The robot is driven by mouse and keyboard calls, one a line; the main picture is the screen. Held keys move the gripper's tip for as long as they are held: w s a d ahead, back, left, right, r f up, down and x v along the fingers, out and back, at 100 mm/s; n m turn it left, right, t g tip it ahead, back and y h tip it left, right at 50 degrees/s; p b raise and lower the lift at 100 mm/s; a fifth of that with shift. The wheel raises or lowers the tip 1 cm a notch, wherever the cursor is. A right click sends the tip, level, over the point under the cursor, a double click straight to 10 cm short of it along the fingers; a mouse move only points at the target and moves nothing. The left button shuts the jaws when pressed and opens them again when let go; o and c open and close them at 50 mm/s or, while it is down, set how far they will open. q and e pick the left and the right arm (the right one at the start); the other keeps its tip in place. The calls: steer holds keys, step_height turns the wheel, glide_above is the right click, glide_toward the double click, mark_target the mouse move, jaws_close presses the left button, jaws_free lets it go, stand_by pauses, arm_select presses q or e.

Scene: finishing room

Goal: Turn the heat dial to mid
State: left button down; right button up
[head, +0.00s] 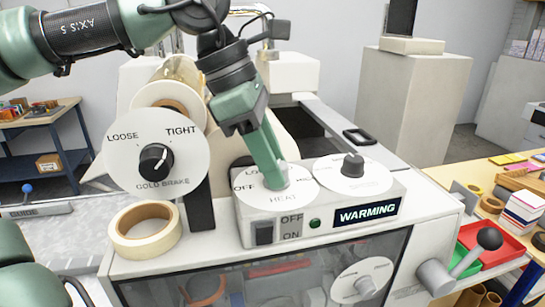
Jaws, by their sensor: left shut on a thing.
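The heat dial (287,201) is a round white plate on top of the grey control box, with "OFF" at its left and "HEAT" at its front. My left gripper (275,183) reaches down onto the middle of this plate and is shut on the dial's knob. The knob and its pointer are hidden by the fingers, so I cannot tell the setting. My right gripper is not in view.
The control box has a rocker switch (264,232), a green lamp (315,223) and a "WARMING" display (368,213). A second dial (352,178) sits close right. The gold brake dial (157,160) and a tape roll (146,230) are left. A ball-ended lever (489,239) stands right.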

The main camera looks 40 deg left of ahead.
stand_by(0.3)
arm_select(q)
steer(key=c, duration=1)
jaws_free()
steer(key=shift+r, duration=0.1)
steer(key=b+v, duration=0.1)
steer(key=v, duration=0.6)
steer(key=shift+r, duration=0.3)
